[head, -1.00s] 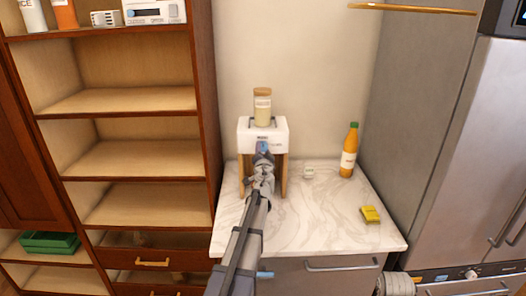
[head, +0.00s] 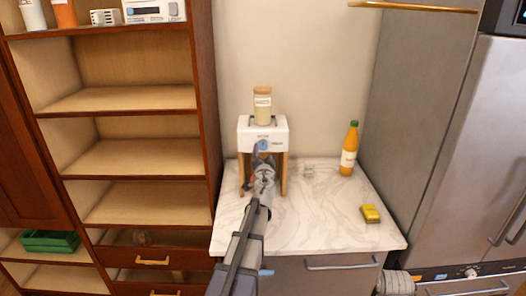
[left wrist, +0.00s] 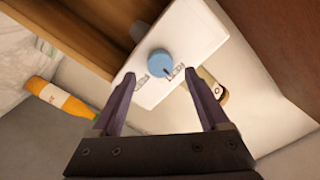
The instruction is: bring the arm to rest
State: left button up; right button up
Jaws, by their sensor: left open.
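My left arm reaches up over the counter in the head view. Its gripper (head: 262,165) is just below and in front of a blue knob (head: 263,145) on a white-fronted appliance (head: 248,137). In the left wrist view the left gripper (left wrist: 160,76) is open and empty. Its two fingers point toward the blue knob (left wrist: 161,63), which sits beyond the tips on the white panel (left wrist: 190,40), with a gap seen between. My right gripper is not in view.
A jar (head: 262,106) stands on the appliance. An orange bottle (head: 349,150), a yellow sponge-like block (head: 370,213) and a small pale item (head: 308,170) are on the marble counter (head: 325,230). Wooden shelves (head: 140,158) stand left, a steel fridge (head: 470,150) right. The counter's front middle is clear.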

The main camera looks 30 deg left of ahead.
pick_arm(q)
jog(key=v, duration=0.3)
jog(key=shift+s+d, duration=0.2)
jog(key=shift+s, duration=0.1)
